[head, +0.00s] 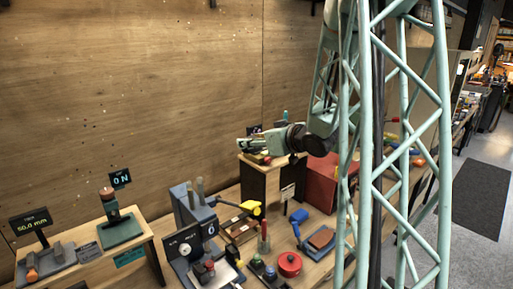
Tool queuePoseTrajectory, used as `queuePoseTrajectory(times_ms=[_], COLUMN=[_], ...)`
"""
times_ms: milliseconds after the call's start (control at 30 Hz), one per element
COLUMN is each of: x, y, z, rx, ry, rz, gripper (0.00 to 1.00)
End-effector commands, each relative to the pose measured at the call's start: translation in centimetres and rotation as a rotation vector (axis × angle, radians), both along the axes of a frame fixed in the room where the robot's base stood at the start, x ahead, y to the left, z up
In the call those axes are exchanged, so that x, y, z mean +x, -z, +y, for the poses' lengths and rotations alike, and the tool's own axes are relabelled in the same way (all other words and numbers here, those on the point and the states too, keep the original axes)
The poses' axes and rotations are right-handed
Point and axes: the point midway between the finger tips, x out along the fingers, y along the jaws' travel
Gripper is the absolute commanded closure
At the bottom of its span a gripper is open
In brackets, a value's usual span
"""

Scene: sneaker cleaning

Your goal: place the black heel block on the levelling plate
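My gripper (258,145) is at the end of the pale green arm, just above a raised stand (258,179) with a wooden top and a dark side. It points left, and small colourful items lie under it. The fingers are too small to tell whether they are open or shut, or whether they hold anything. I cannot clearly make out the black heel block or tell which surface is the levelling plate.
A wooden shelf at lower left holds a green-based device (121,229) with a "0 N" display and a grey fixture (46,262) with a "50.0 mm" display. A red pot (289,264), blue brush (299,219) and red box (322,184) crowd the bench.

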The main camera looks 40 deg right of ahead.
Motion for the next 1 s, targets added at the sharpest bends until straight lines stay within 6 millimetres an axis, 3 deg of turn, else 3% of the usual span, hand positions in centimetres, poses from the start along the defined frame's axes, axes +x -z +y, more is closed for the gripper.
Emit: queuePoseTrajectory(times_ms=[667, 1000], x=[0.1, 1.8], y=[0.0, 0.3], z=[-0.1, -2.7], rx=[0.000, 0.000], ry=[0.000, 0.001], rz=[0.000, -0.001], gripper=[0.73, 0.73])
